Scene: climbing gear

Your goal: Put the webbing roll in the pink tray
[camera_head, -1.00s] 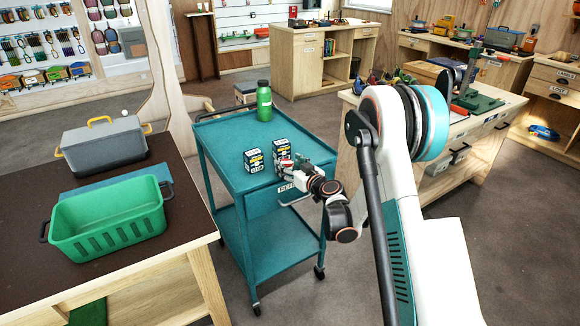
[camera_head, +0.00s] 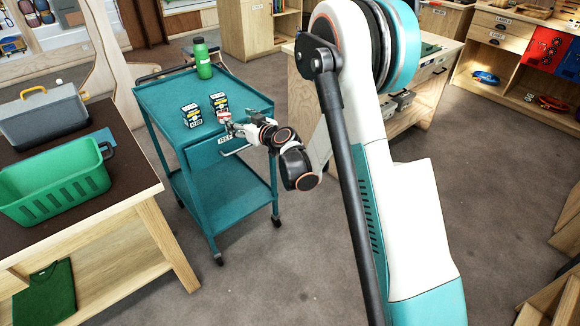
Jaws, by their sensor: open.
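My gripper (camera_head: 229,127) is open at the front edge of the teal cart (camera_head: 165,98), close to two small dark-blue and white boxes, a left one (camera_head: 191,117) and a right one (camera_head: 219,103). A small red and white item (camera_head: 224,117) shows at my fingertips, in front of the right box. It is too small to tell what it is or whether the fingers touch it. I cannot make out a webbing roll for certain. No pink tray is in view.
A green bottle (camera_head: 203,60) stands at the cart's back. A green basket (camera_head: 55,190) and a grey toolbox (camera_head: 42,118) are on the left table. A blue coil (camera_head: 485,78) lies on a shelf at the right. The floor right of the cart is clear.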

